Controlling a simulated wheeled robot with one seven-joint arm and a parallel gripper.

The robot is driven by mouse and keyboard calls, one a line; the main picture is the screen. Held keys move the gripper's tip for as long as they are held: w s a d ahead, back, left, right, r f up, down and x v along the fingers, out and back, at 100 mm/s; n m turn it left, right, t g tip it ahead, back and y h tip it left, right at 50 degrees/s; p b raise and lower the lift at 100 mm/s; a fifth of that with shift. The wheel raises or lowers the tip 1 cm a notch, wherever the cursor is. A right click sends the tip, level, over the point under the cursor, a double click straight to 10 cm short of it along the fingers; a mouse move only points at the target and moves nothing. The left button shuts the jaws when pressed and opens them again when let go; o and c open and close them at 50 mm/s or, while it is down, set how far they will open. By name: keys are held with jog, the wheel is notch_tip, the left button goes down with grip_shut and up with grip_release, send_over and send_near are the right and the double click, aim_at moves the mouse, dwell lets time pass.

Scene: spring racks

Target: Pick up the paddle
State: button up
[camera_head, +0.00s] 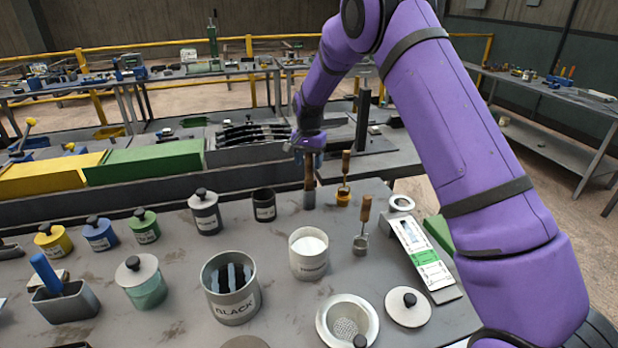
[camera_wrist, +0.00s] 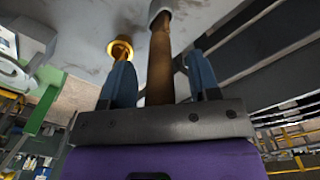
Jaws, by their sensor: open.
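My gripper (camera_head: 308,160) is open above the table, with its fingers pointing down. In the wrist view, its two blue fingers (camera_wrist: 161,80) stand on either side of a wooden handle (camera_wrist: 160,52), with a gap visible at least on the left. This upright wooden-handled tool, which I take for the paddle (camera_head: 309,184), ends in a grey lower part (camera_head: 309,199) at the table. Its top is hidden by my gripper. Two similar wooden-handled tools stand to its right, one with a yellow base (camera_head: 343,196) and one with a metal cup (camera_head: 361,244).
A small dark cup (camera_head: 264,213) is left of my gripper. A green and white panel (camera_head: 424,256) lies at right. Yellow and green boxes (camera_head: 145,163) line the back.

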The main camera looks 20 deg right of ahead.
jog(key=c, duration=1)
jog(key=shift+r, duration=0.1)
